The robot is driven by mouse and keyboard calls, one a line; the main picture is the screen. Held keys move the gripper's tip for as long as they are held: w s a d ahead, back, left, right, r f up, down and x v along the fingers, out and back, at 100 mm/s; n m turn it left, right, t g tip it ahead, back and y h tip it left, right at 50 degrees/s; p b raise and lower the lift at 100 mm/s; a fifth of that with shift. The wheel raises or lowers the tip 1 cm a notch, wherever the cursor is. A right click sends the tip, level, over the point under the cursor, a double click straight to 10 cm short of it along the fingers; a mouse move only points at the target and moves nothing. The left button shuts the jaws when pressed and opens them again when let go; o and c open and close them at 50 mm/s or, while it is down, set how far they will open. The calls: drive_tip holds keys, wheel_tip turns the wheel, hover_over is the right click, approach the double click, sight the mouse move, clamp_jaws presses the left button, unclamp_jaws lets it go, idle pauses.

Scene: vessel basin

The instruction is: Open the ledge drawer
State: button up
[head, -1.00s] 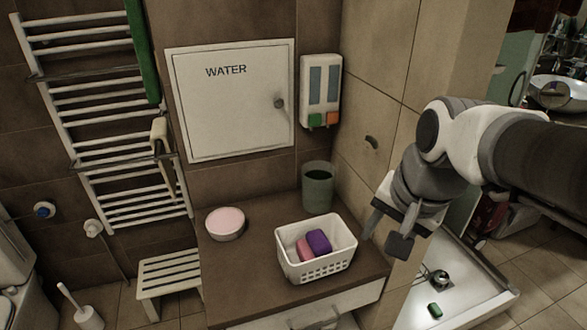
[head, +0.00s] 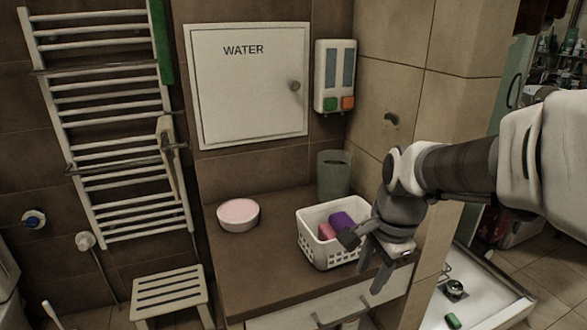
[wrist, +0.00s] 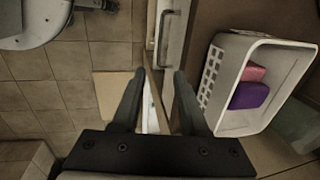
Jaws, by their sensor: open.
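The ledge drawer has a white front (head: 376,292) under the brown ledge (head: 262,285) and looks shut. Its handle (head: 340,318) shows at the bottom of the head view, partly cut off. In the wrist view the bar handle (wrist: 164,38) lies just beyond my fingertips, near the top middle. My gripper (head: 374,270) points down above the right front part of the ledge, beside the white basket. In the wrist view my gripper (wrist: 159,78) is open and empty, its fingers on either side of the drawer's edge line and apart from the handle.
A white basket (head: 322,252) with a pink and a purple bar stands close to my gripper. A pink-topped bowl (head: 238,214) and a dark cup (head: 333,174) stand on the ledge. A slatted stool (head: 168,292) is at left.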

sight(351, 316)
drive_tip(key=w+f+b, duration=0.1)
drive_tip(key=f, duration=0.3)
drive_tip(key=f+b, duration=0.2)
drive_tip(key=f, duration=0.3)
drive_tip(key=w+a+f+b, duration=0.1)
drive_tip(key=f+b, duration=0.1)
drive_tip(key=f, duration=0.3)
drive_tip(key=shift+w, duration=0.3)
clamp_jaws()
idle(0.6)
